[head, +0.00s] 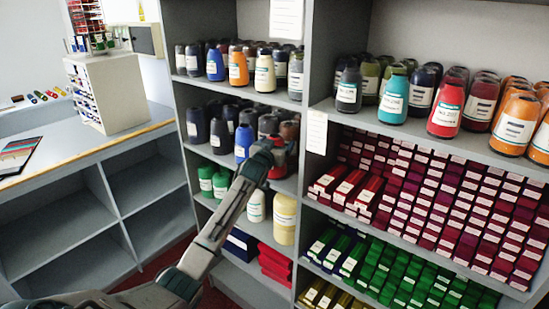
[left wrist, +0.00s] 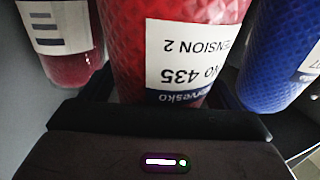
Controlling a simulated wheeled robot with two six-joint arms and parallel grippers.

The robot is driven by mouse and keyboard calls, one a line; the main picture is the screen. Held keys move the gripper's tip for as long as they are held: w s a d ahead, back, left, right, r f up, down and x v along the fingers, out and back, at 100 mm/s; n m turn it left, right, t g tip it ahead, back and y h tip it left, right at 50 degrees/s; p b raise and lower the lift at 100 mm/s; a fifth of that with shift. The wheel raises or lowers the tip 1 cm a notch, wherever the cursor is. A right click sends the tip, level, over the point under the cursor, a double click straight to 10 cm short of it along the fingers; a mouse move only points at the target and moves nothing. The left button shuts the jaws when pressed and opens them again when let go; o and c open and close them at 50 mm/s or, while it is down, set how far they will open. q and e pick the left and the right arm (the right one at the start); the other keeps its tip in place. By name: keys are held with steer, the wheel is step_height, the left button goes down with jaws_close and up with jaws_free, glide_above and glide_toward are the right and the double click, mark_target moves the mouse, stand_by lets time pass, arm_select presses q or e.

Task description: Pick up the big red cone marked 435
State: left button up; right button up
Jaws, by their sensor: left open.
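The big red cone (left wrist: 178,45) fills the middle of the left wrist view. Its white label reads 435 upside down. My left gripper (left wrist: 165,98) is open, with its dark jaws low on either side of the cone. In the head view my left gripper (head: 267,153) reaches into the middle shelf of the centre unit. A bit of red (head: 279,172) shows beside it, apparently this cone, mostly hidden by the gripper. I cannot tell whether the jaws touch it. My right gripper is not in view.
A blue cone (left wrist: 280,55) and a dark red cone (left wrist: 62,45) stand close on either side. Above is a shelf of cones (head: 264,73); green cones (head: 206,180) stand below. The upright panel (head: 317,130) is close to the right. Another red cone (head: 445,110) stands on the right unit.

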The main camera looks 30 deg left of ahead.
arm_select(q)
steer(key=shift+c, duration=0.3)
steer(key=c, duration=1.1)
steer(key=shift+c, duration=0.4)
steer(key=shift+r, duration=0.15)
